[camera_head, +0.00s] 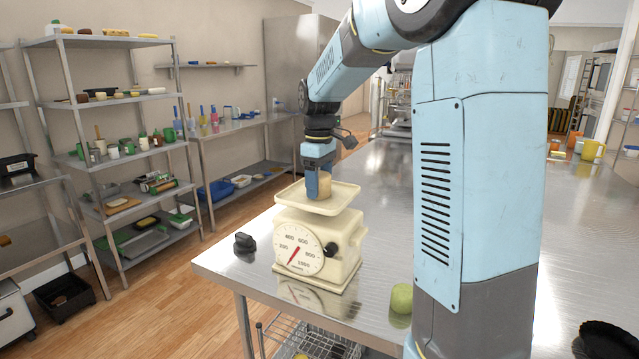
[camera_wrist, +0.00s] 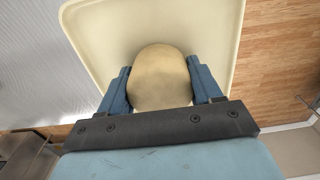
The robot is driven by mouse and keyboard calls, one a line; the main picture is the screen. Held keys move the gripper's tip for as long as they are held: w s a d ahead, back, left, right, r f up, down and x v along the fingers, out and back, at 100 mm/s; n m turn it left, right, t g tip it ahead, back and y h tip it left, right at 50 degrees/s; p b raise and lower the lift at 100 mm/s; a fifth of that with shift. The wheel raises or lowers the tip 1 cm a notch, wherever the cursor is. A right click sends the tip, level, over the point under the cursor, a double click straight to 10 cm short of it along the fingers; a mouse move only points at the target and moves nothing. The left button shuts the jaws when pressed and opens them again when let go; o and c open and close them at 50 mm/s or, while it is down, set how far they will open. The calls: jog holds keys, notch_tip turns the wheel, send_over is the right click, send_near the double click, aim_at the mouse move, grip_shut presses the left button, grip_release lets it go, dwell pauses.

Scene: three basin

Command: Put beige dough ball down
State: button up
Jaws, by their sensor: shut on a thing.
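The beige dough ball (camera_wrist: 160,78) is between the two blue fingers of my gripper (camera_wrist: 162,90) in the wrist view, and the fingers are shut on it. In the head view the dough ball (camera_head: 325,186) is low over the cream tray (camera_head: 345,197) of a kitchen scale (camera_head: 310,250). My gripper (camera_head: 318,183) points down above that tray. The wrist view shows the pale tray (camera_wrist: 100,30) around and beneath the ball. I cannot tell whether the ball touches the tray. The scale's red needle points to the lower left of the dial.
The scale stands on a steel table (camera_head: 385,190) near its left corner. Loaded shelves (camera_head: 115,95) stand at the left. The table behind the scale looks clear.

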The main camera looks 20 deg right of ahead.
jog(key=o, duration=1.2)
jog(key=shift+o, duration=0.2)
jog(key=shift+r, duration=0.1)
notch_tip(320, 180, up, 11)
jog(key=shift+r, duration=0.1)
jog(key=shift+s+r, duration=0.15)
jog(key=shift+r, duration=0.2)
jog(key=s+f+m+t, duration=0.2)
jog(key=s+f+m, duration=0.2)
jog(key=s, duration=0.9)
jog(key=s+f+m+t, duration=0.3)
jog(key=s+f+m, duration=0.1)
jog(key=s, duration=1)
jog(key=shift+s+f+m+t, duration=0.3)
jog(key=shift+f+m, duration=0.1)
jog(key=shift+f, duration=0.3)
